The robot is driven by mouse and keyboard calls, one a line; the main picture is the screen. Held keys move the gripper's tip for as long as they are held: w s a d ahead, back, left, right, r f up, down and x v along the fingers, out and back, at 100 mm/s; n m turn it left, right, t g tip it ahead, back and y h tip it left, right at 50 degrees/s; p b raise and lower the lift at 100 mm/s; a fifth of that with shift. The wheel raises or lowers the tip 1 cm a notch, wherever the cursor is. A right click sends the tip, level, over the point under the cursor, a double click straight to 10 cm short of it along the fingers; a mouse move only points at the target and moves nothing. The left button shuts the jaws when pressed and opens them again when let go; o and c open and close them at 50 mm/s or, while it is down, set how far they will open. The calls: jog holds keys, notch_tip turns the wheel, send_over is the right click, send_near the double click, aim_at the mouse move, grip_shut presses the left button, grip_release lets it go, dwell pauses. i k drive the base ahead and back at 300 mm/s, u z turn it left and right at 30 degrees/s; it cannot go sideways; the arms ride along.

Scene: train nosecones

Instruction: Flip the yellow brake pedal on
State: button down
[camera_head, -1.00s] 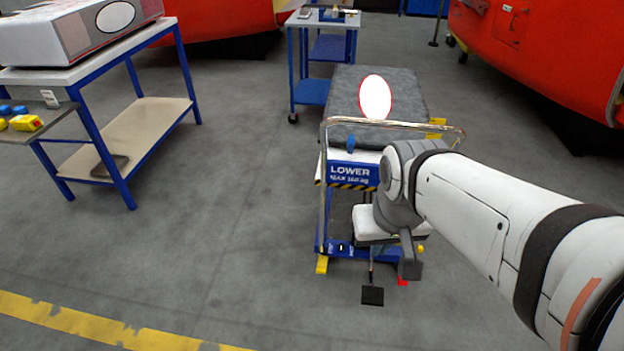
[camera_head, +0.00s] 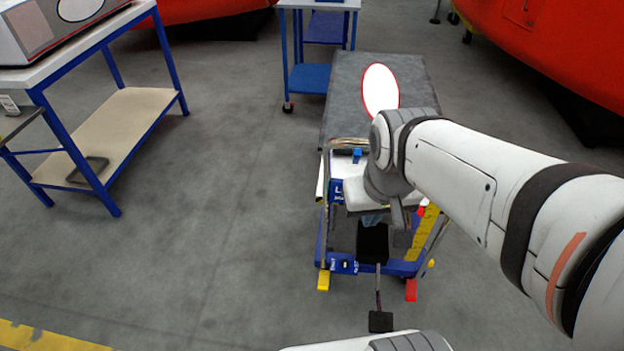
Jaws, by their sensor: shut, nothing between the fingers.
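The yellow brake pedal (camera_head: 323,280) sits low at the left front corner of the blue base of the lift cart (camera_head: 345,266). It stands clear of my arm in the picture and nothing covers it. Its exact tilt is too small to tell. A red pedal (camera_head: 411,290) sits at the right front corner of the same base. My arm reaches in from the right, with its wrist in front of the cart, above and to the right of the yellow pedal. The fingers of my gripper cannot be made out.
A black foot pedal (camera_head: 381,322) on a rod sticks out from the cart's front. The grey cart top (camera_head: 344,90) carries a white oval. A blue-framed table (camera_head: 100,190) stands at left and another (camera_head: 306,78) behind. The floor (camera_head: 220,250) left of the cart is clear.

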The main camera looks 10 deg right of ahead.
aim_at(322, 282)
jog(key=z, duration=1.7)
jog(key=k, duration=2.15)
jog(key=u, duration=0.65)
jog(key=i, duration=1.7)
jog(key=u, duration=0.05)
